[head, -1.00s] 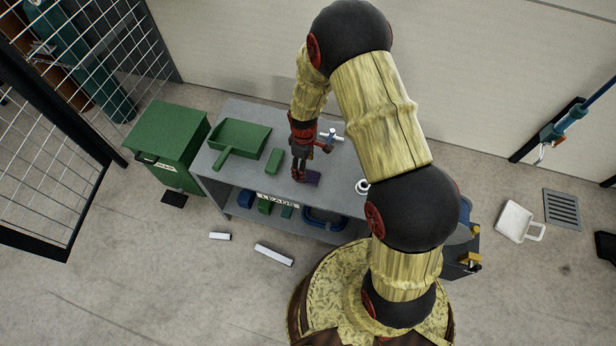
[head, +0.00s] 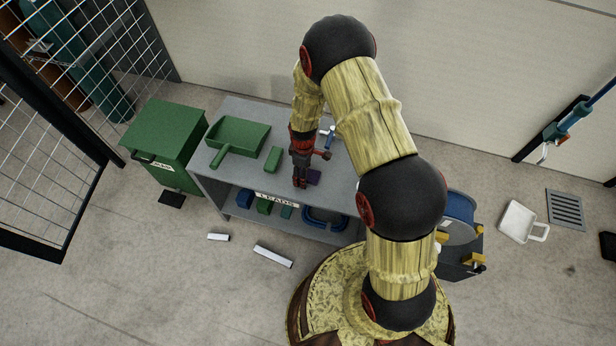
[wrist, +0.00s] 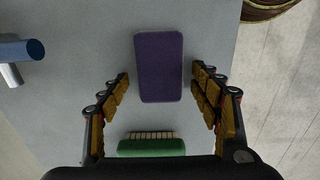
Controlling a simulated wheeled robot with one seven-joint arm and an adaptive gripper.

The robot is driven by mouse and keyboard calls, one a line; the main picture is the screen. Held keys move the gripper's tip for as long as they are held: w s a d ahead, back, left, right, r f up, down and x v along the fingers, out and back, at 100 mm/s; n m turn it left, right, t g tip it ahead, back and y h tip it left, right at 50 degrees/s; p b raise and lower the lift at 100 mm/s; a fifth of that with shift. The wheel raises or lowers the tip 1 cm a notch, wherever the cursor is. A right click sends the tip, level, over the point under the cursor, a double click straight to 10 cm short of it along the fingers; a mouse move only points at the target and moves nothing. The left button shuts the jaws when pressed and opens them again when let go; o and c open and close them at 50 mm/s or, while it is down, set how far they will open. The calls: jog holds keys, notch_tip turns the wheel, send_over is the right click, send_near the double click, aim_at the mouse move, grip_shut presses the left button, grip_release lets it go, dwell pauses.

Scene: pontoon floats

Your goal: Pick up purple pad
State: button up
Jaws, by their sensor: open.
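The purple pad (wrist: 159,67) lies flat on the grey bench top (wrist: 90,75), near its edge. In the head view the purple pad (head: 314,177) shows just to the right of my gripper (head: 300,185). In the wrist view my gripper (wrist: 160,100) is open, with one finger on each side of the pad's near end and a gap on both sides. Nothing is held. Whether the fingertips are at pad height is unclear.
A green brush (wrist: 150,147) with pale bristles lies close to my gripper's base in the wrist view. A blue-handled tool (head: 328,134) lies behind. The lower shelf holds several items.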

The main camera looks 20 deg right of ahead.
jog(key=shift+r, duration=0.1)
jog(key=shift+c, duration=0.3)
jog(key=c, duration=1.1)
jog(key=shift+o, duration=0.2)
jog(key=shift+r+p, duration=0.4)
jog(key=shift+r, duration=0.25)
notch_tip(320, 180, up, 2)
jog(key=shift+r+p, duration=0.2)
jog(key=shift+p, duration=0.45)
jog(key=s+r+p, duration=0.4)
jog(key=s+r, duration=0.5)
jog(key=s, duration=0.5)
jog(key=shift+d+r, duration=0.15)
